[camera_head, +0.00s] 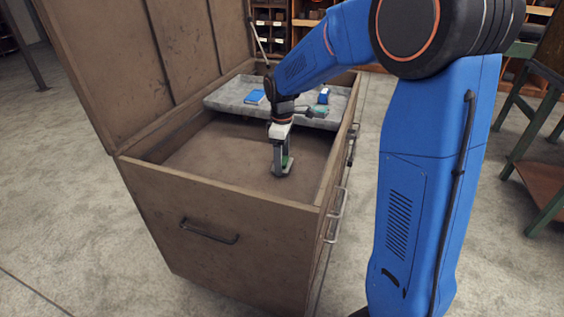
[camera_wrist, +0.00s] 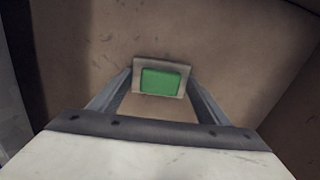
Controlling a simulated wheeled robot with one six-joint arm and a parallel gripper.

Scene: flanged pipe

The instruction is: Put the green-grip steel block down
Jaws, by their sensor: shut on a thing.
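The green-grip steel block (camera_head: 283,172) is inside the open brown chest, low over the chest's bare floor. In the wrist view the block (camera_wrist: 161,62) shows a green face framed by grey steel, between two fingers. My gripper (camera_head: 283,158) points down into the chest and is shut on the block; the fingers flank it in the wrist view (camera_wrist: 160,84). I cannot tell whether the block's underside touches the chest floor.
The brown chest (camera_head: 215,215) has its lid (camera_head: 110,70) open at the left. A grey tray (camera_head: 226,99) at its back holds a blue box (camera_head: 255,97) and other small items. Chest floor (camera_head: 215,155) left of the block is clear. A green-framed bench (camera_head: 527,135) stands right.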

